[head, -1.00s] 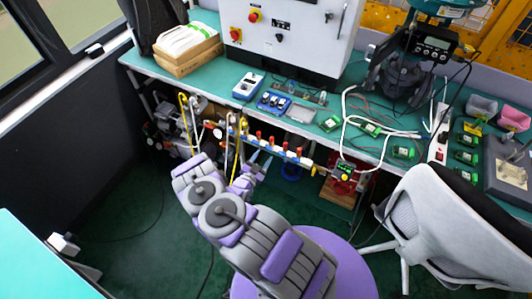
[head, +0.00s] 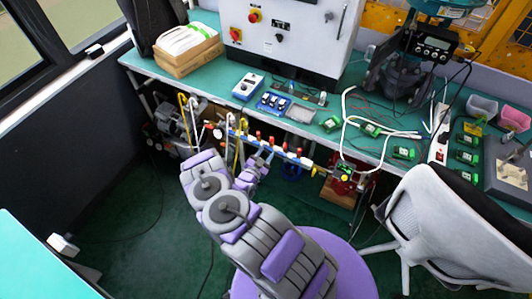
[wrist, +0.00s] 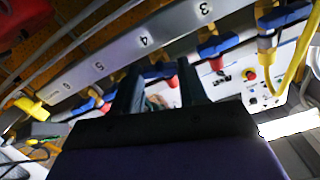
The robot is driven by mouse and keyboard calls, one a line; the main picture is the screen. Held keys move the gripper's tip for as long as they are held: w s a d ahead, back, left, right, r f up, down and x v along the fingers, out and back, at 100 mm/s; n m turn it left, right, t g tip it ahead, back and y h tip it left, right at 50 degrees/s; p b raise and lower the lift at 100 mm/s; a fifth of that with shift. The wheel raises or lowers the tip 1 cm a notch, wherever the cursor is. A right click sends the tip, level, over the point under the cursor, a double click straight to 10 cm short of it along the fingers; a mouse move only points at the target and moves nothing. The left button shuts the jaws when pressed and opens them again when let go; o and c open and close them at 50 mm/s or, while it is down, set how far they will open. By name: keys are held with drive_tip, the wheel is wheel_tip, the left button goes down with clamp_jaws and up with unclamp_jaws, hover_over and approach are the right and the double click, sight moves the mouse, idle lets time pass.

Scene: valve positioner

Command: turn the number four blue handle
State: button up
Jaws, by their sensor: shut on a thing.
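The manifold rail (wrist: 120,55) carries printed numbers 3, 4 and 5 in the wrist view. A blue handle (wrist: 157,71) sits beside the number 4, between the two dark fingers of my gripper (wrist: 160,75). The fingers are shut on this handle, which they partly hide. A red part shows next to the right finger. Other blue handles sit by the number 3 (wrist: 217,46) and the number 5 (wrist: 84,106). In the head view my gripper (head: 264,154) reaches the blue pipe row (head: 282,152) below the bench edge; the grasp is too small to read there.
The green workbench (head: 205,88) holds a control cabinet (head: 290,35), blue boxes and circuit boards. A grey chair (head: 445,225) stands to the right of my arm. Yellow hoses (wrist: 294,55) hang near the handles.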

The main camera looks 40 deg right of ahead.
drive_tip(key=shift+c, duration=0.5)
drive_tip(key=shift+n+b, duration=0.8)
drive_tip(key=shift+n, duration=1.1)
drive_tip(key=shift+w, duration=0.1)
drive_tip(key=o, duration=0.8)
drive_tip(key=shift+a, duration=0.15)
drive_tip(key=p+v, duration=0.1)
drive_tip(key=v, duration=1.6)
drive_tip(key=shift+a, duration=0.1)
